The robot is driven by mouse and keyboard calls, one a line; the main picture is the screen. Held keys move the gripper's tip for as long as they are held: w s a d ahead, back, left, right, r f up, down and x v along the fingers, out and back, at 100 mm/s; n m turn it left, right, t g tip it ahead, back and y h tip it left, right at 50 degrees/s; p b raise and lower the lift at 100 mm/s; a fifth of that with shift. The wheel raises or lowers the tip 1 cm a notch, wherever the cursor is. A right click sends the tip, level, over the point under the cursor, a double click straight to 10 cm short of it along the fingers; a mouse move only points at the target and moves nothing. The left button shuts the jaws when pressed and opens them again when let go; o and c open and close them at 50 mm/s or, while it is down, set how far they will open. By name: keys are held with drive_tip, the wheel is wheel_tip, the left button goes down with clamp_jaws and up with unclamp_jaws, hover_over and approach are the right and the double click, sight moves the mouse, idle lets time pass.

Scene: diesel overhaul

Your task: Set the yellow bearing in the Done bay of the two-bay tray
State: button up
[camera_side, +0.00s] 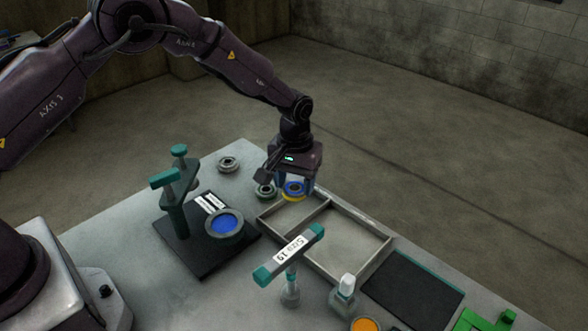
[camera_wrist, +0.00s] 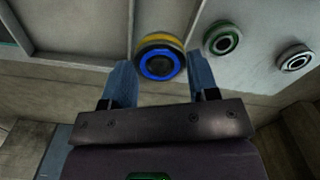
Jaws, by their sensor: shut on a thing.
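The yellow bearing (camera_side: 293,198), with a blue ring on its face, is between the fingers of my gripper (camera_side: 293,187). In the wrist view, the bearing (camera_wrist: 158,40) sits between the two blue fingertips (camera_wrist: 161,68), and the gripper is shut on it. The two-bay tray (camera_side: 348,212) has a small bay at left and a larger bay at right, split by a divider. The bearing is at the back left end of the tray, by the small bay; its height above the tray is hard to tell. The tray (camera_wrist: 85,60) also shows at the upper left in the wrist view. No Done label is readable.
A green-ringed bearing (camera_side: 265,191) stands close left of my gripper, and a grey bearing (camera_side: 228,164) lies further back. A press-like fixture (camera_side: 178,215) and a blue-centred ring (camera_side: 224,224) are at left. A T-handled tool (camera_side: 290,256) and a bottle (camera_side: 343,298) stand before the tray.

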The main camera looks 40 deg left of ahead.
drive_tip(key=shift+f, duration=2.55)
drive_tip(key=shift+f, duration=0.2)
drive_tip(key=o, duration=1.2)
drive_tip(key=shift+o, duration=0.2)
drive_tip(key=shift+r, duration=3.5)
drive_tip(key=shift+r, duration=2)
